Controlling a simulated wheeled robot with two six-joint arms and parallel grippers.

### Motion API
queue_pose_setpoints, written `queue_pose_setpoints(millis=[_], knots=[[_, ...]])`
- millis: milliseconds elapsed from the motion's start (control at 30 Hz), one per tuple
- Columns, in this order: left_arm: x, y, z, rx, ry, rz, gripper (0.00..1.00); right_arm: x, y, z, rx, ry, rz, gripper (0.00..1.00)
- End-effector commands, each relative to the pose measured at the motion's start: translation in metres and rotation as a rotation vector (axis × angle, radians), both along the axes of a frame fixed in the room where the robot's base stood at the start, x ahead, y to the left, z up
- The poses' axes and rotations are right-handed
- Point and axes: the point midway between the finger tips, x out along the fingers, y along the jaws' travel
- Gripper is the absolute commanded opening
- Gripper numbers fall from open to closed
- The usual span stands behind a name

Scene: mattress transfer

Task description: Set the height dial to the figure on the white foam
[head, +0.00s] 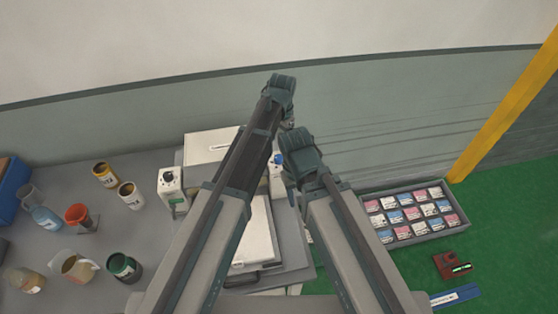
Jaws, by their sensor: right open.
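A pale device stands on the grey table with a white slab (207,146) at its back and a white panel (258,236) at its front. A white block with a dark round top (171,184) stands at its left. A small blue knob (278,159) shows at its right, partly hidden by my arms. I cannot tell which part is the height dial or the white foam, and no figure is readable. My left gripper (282,93) is above the back of the device, its jaws unclear. My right gripper (291,170) is open beside the blue knob; I cannot tell whether they touch.
Several cups and jars, including an orange one (78,216) and a dark green one (123,267), stand on the table (150,222) at left. A grey tray (425,238) of small labelled packs lies at right on green floor, near a red device (452,265). A yellow post (507,103) rises at right.

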Motion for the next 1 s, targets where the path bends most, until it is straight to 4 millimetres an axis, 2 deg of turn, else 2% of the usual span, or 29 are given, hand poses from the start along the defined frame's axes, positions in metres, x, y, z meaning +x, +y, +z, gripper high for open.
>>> queue_pose_setpoints(millis=[33,500,633,933,1000], knots=[[0.0,0.0,-0.015,0.0,0.0,0.0,0.71,0.0,0.0,-0.015,0.0,-0.001,0.0,0.5],[0.002,0.002,-0.076,0.0,0.0,0.0,0.71,0.001,0.0,-0.076,0.0,-0.002,-0.001,0.5],[0.002,0.003,-0.082,0.0,0.0,0.0,0.71,0.0,0.0,-0.082,0.0,-0.002,0.001,0.5],[0.002,0.003,-0.082,0.0,0.0,0.0,0.71,0.001,0.0,-0.082,0.0,-0.002,0.002,0.5],[0.002,0.003,-0.082,0.0,0.0,0.0,0.58,0.001,0.0,-0.082,0.0,-0.002,0.002,0.5]])
